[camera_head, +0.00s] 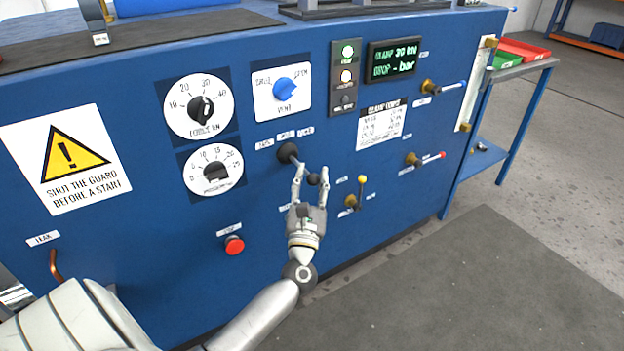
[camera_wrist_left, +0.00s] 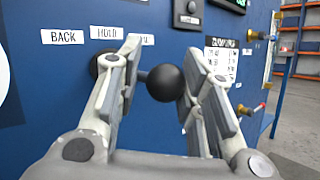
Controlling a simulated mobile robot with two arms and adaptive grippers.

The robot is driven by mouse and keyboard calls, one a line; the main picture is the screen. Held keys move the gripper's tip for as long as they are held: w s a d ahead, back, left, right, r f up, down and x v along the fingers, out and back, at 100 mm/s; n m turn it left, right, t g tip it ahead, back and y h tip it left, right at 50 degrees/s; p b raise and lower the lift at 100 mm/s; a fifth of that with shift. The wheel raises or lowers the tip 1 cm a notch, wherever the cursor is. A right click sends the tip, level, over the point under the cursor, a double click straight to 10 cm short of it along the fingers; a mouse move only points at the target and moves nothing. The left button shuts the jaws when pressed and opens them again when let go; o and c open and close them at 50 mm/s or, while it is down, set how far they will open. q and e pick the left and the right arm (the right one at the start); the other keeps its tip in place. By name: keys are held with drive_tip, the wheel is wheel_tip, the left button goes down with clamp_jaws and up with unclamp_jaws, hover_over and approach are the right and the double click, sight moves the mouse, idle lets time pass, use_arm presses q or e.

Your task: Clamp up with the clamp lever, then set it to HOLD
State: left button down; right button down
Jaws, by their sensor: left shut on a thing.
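The clamp lever (camera_head: 290,153) is a dark rod with a black ball knob, on a round black base on the blue panel. Its knob (camera_wrist_left: 165,83) shows between my left fingers in the left wrist view, and the rod leans to the right from its base. Labels BACK (camera_wrist_left: 62,37) and HOLD (camera_wrist_left: 106,33) sit above the base; a third label is mostly hidden by a finger. My left gripper (camera_head: 312,171) is shut on the lever at its knob. My right gripper is not in view.
The display (camera_head: 392,60) appears to read CLAMP 30 kN. A lamp panel (camera_head: 344,77) shows green and pale amber lamps lit.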

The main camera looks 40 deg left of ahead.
use_arm(q)
drive_tip(key=c, duration=1.4)
unclamp_jaws()
drive_tip(key=shift+w+d, duration=0.15)
drive_tip(key=shift+d, duration=0.15)
drive_tip(key=shift+c, duration=0.2)
drive_tip(key=o, duration=0.3)
drive_tip(key=shift+w+d, duration=0.1)
drive_tip(key=shift+w, duration=0.05)
drive_tip(key=shift+s+f, duration=0.15)
drive_tip(key=shift+s, duration=0.1)
drive_tip(key=v, duration=1.1)
drive_tip(key=shift+s+f, duration=0.1)
drive_tip(key=shift+s, duration=0.2)
drive_tip(key=shift+d, duration=0.1)
